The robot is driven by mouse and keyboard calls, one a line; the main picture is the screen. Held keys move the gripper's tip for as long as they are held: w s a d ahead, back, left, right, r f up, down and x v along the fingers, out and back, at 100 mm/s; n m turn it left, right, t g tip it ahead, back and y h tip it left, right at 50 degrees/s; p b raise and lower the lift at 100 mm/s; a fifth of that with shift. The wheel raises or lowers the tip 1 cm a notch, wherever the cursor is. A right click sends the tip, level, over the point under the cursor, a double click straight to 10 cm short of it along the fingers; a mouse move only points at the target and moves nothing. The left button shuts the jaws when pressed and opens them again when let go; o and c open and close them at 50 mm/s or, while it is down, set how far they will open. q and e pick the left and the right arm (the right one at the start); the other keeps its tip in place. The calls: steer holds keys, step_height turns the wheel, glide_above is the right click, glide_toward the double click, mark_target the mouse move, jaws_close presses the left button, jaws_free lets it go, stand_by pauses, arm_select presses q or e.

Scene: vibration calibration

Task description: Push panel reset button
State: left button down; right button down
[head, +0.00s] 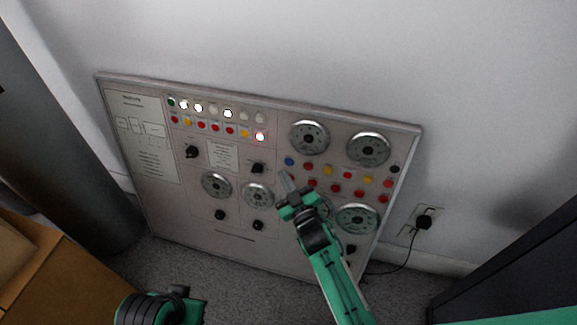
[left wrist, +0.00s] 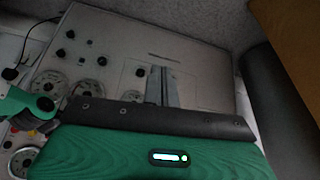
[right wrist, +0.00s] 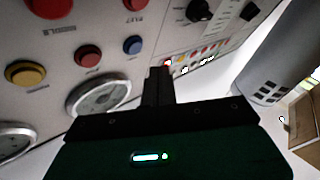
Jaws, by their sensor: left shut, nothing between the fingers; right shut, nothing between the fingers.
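The grey control panel (head: 240,119) stands against the wall, with dials, knobs and rows of coloured buttons. I cannot tell from the labels which button is the reset button. My right gripper (head: 286,178) is shut and empty in front of the panel, just below the blue button (head: 289,161) in the head view. The right wrist view shows its closed fingers (right wrist: 158,75) beside the blue button (right wrist: 132,45) and a red button (right wrist: 88,55); contact cannot be judged. My left gripper (left wrist: 162,86) is shut and empty in the left wrist view, in front of the panel's lower part.
A dark grey column (head: 62,140) stands left of the panel. A wooden box (head: 35,270) is at the lower left. A wall socket with a black plug (head: 424,221) and cable is right of the panel. A dark cabinet (head: 520,265) is at the right edge.

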arm_select(q)
steer(key=shift+d+r, duration=0.15)
steer(key=shift+r, duration=0.2)
arm_select(e)
steer(key=shift+w+d+f, duration=0.1)
steer(key=shift+w+d, duration=0.05)
steer(key=shift+w, duration=0.35)
steer(key=shift+w+d+f, duration=0.1)
steer(key=shift+w+d, duration=0.05)
steer(key=shift+w, duration=0.35)
steer(key=shift+w, duration=0.15)
stand_by(0.9)
steer(key=shift+w+d, duration=0.15)
steer(key=shift+w, duration=0.1)
arm_select(q)
steer(key=shift+f+b, duration=0.1)
steer(key=shift+b, duration=0.2)
arm_select(e)
steer(key=shift+w+d+f, duration=0.1)
steer(key=shift+w, duration=0.25)
stand_by(0.4)
steer(key=shift+s, duration=0.15)
arm_select(q)
steer(key=shift+r+p, duration=0.4)
steer(key=shift+p, duration=0.05)
arm_select(e)
steer(key=shift+s+a, duration=0.2)
steer(key=shift+s, duration=0.45)
arm_select(q)
steer(key=shift+r, duration=0.1)
